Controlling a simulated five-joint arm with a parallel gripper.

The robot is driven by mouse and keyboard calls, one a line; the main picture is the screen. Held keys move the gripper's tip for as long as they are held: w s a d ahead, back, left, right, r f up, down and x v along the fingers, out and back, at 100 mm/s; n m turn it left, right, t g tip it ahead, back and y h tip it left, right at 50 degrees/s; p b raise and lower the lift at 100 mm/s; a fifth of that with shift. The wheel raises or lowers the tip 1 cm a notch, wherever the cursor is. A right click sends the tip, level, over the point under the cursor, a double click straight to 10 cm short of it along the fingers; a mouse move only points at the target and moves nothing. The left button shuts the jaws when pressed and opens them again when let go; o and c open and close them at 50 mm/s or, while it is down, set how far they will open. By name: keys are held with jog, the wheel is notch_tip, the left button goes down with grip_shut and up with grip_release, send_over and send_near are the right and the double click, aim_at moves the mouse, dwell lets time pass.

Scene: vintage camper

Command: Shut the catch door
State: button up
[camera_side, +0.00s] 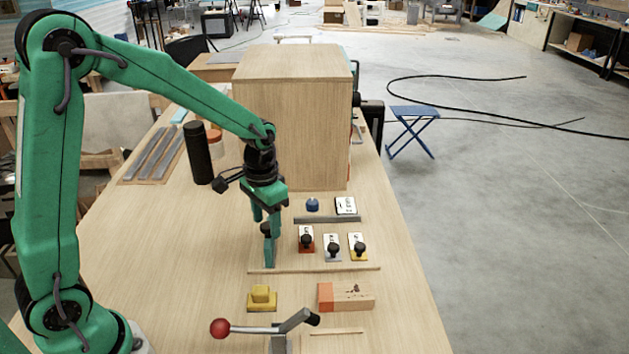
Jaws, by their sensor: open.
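A light wooden cabinet (290,125) stands at the back of the table. I see its plain front face and top. I cannot make out a separate door or a catch on it; a dark part (372,122) shows beyond its right edge. My gripper (265,245) points down in front of the cabinet, at the left end of a row of small knobbed pieces. It is open, and I see nothing held in it. The fingers partly hide what is behind them, including a dark knob.
Red (306,242), grey (332,250) and yellow (358,249) based knobs stand right of my gripper. Nearer are a yellow block (262,298), an orange-ended wooden block (346,297) and a red-balled lever (264,328). A black cylinder (198,153) stands left.

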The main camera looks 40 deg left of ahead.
grip_shut()
jog(key=w+a, duration=0.6)
dwell(0.6)
jog(key=shift+w+a, duration=0.1)
jog(key=shift+c, duration=1.1)
grip_release()
jog(key=shift+o, duration=1.1)
